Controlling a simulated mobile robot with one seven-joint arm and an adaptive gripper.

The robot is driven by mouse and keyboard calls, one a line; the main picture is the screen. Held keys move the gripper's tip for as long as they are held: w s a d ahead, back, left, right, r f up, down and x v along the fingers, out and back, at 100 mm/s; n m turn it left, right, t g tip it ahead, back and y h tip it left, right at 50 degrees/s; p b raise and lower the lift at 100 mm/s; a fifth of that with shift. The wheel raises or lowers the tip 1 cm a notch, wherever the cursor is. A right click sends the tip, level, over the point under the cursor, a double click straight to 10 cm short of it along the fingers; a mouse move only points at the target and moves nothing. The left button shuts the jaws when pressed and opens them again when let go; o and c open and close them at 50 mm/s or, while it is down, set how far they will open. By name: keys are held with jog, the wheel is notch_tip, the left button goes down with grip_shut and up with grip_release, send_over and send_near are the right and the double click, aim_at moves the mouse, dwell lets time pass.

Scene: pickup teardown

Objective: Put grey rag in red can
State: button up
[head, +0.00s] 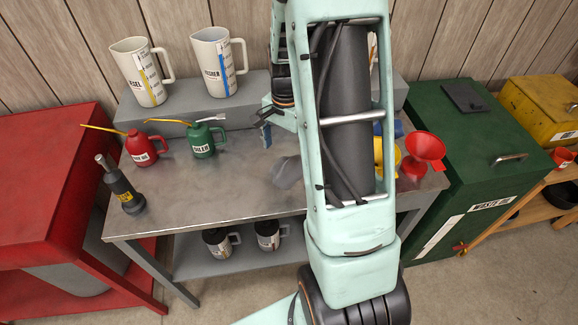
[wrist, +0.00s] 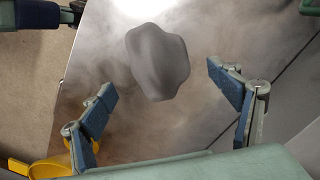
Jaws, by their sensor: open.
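The grey rag (head: 287,172) lies crumpled on the metal workbench (head: 230,195), partly hidden behind my arm in the head view. In the wrist view the rag (wrist: 158,62) is a smooth, dark grey lump between and beyond my fingertips. My gripper (wrist: 162,84) is open and empty above the bench, with blue-padded fingers spread on either side of the rag and apart from it. A red oil can (head: 141,148) stands upright on the bench at the left.
A green oil can (head: 201,141) and a dark bottle-shaped tool (head: 122,187) stand on the bench. Two white jugs (head: 217,63) are on the raised back shelf. A red funnel (head: 424,150) is at the right end. A green waste box (head: 480,150) stands to the right. Mugs (head: 218,241) sit below.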

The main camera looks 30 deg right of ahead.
aim_at(289, 160)
jog(key=shift+d+f+p, duration=0.2)
jog(key=shift+f, duration=1.1)
jog(key=shift+d+f+p, duration=0.15)
jog(key=shift+f+p, duration=0.05)
jog(key=shift+f, duration=1.05)
jog(key=c, duration=1.4)
jog(key=shift+r, duration=0.1)
